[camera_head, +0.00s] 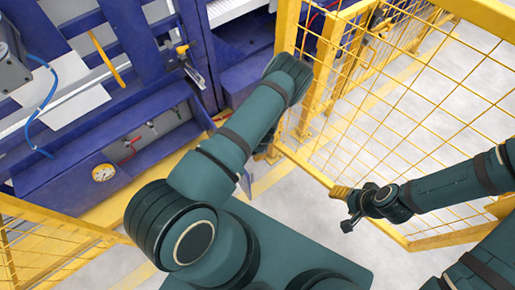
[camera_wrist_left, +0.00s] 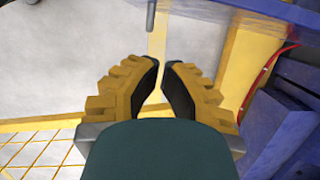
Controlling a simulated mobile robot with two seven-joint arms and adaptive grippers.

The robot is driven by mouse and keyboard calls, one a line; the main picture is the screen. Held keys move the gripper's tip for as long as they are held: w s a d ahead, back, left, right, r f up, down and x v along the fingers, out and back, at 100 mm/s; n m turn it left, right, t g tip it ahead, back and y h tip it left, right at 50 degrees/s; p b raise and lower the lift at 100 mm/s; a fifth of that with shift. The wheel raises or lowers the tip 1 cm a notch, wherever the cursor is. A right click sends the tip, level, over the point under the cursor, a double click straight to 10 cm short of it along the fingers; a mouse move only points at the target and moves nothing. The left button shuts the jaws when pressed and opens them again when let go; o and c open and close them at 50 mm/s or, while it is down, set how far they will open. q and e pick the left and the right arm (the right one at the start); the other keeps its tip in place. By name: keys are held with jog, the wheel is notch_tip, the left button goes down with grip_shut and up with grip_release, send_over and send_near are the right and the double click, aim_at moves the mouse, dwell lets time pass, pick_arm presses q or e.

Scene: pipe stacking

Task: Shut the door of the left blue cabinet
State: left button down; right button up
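A blue cabinet (camera_head: 65,190) stands at the left of the head view, with a round gauge on its front. Beside the gauge is a recess with small red and grey fittings. I cannot tell which panel is its door. My left arm crosses the middle of the head view and hides its own gripper there. In the left wrist view my left gripper (camera_wrist_left: 160,65) has yellow fingers with black pads, a narrow gap between the tips, and nothing clearly held. My right gripper (camera_head: 345,205) is near the fence at the right; its finger opening is unclear.
A yellow mesh fence (camera_head: 400,120) fills the right side, and another yellow fence (camera_head: 50,245) is at the lower left. Blue machinery (camera_head: 130,50) with a blue hose stands at the upper left. Pale floor is open between the fence and machinery.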

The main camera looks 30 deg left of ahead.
pick_arm(q)
jog(key=s, duration=0.1)
jog(key=s+a+f, duration=0.1)
jog(key=s+a, duration=0.1)
jog(key=s, duration=0.1)
jog(key=shift+f, duration=0.2)
